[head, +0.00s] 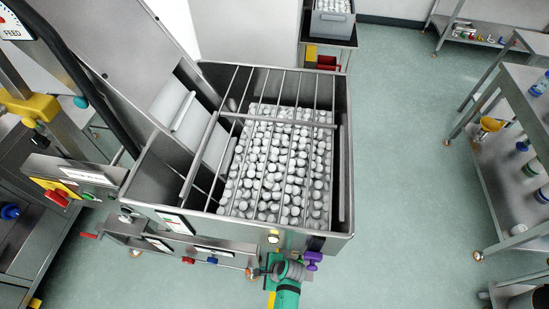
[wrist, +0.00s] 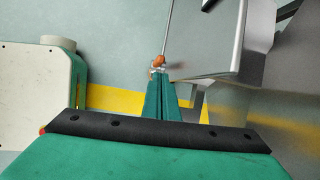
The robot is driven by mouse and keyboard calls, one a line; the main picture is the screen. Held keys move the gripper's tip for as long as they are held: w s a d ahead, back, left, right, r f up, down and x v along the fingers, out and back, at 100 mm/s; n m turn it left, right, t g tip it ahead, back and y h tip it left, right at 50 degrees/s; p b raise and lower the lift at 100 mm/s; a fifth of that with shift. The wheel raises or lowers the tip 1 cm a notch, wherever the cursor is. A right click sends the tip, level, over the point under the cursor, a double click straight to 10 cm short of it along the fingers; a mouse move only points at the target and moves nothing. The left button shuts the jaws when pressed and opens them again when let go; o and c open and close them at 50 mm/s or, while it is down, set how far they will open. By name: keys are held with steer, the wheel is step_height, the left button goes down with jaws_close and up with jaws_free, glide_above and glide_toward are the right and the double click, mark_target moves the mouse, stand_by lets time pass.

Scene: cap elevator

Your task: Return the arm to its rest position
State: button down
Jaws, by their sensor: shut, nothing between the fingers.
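My arm (head: 286,291), green and grey, reaches up from the bottom edge of the head view, close to the front right of the steel hopper (head: 340,238). My gripper (wrist: 160,78) shows in the wrist view as two green fingers pressed together, with nothing between them. Its fingertips overlap an orange-brown caster (wrist: 159,61) in the picture; I cannot tell the gap between them. In the head view the fingers cannot be made out clearly.
The hopper holds many white caps (head: 275,170) under a bar grate. A purple knob (head: 313,257) sits at its front, beside my arm. A control panel (head: 75,180) stands left. Steel shelves (head: 500,150) stand right. Green floor (head: 410,200) between is clear.

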steer(key=s+d+r+n+t+h, duration=0.3)
steer(key=s+n+t, duration=0.1)
steer(key=s, duration=0.2)
steer(key=s+d+r+n+t, duration=0.1)
steer(key=s+r+n+t, duration=0.1)
steer(key=r, duration=0.9)
steer(key=s+d+r+n+t+h, duration=0.1)
steer(key=s+r+n+t, duration=0.2)
steer(key=r+n, duration=0.4)
steer(key=s+d+r+n+t+h, duration=0.1)
steer(key=s+r+n+t, duration=0.2)
steer(key=r, duration=1.4)
steer(key=shift+d+r+n+t, duration=0.2)
steer(key=shift+d+n+t, duration=0.2)
steer(key=shift+n+t, duration=0.55)
